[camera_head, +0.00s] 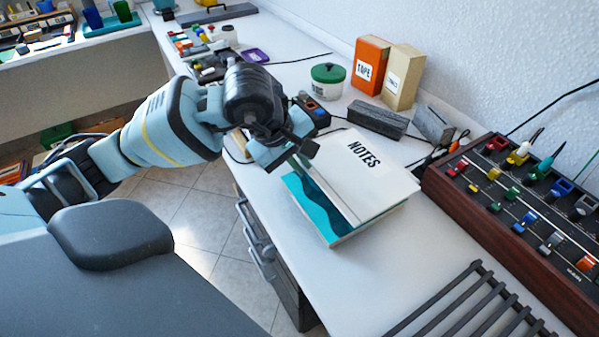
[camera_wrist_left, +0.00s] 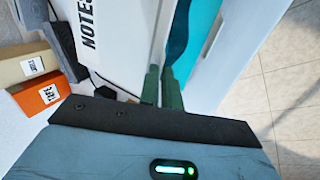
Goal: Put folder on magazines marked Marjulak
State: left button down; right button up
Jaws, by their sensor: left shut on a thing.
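A white folder marked NOTES (camera_head: 375,175) is on the white desk, with a teal and white wavy-patterned cover (camera_head: 312,208) showing along its near left side. My left gripper (camera_head: 300,160) is at the folder's left edge, with its fingers shut on that edge. In the left wrist view the green fingers (camera_wrist_left: 163,92) close on the edge between the NOTES face (camera_wrist_left: 110,40) and the teal part (camera_wrist_left: 190,40). I cannot tell whether the folder rests on the desk or is slightly lifted. No Marjulak label is readable. My right gripper is out of view.
A dark slatted rack (camera_head: 470,305) and a wood-sided panel of coloured switches (camera_head: 520,215) are at the right. Behind the folder stand an orange TAPE box (camera_head: 370,62), a tan box (camera_head: 403,78), grey blocks (camera_head: 377,120) and a green-lidded jar (camera_head: 327,82). Some desk before the folder is clear.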

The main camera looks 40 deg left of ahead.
pick_arm(q)
jog(key=shift+f, duration=1.7)
jog(key=shift+f, duration=0.15)
jog(key=c, duration=1.6)
grip_release()
jog(key=v, duration=1.2)
jog(key=shift+p, duration=0.45)
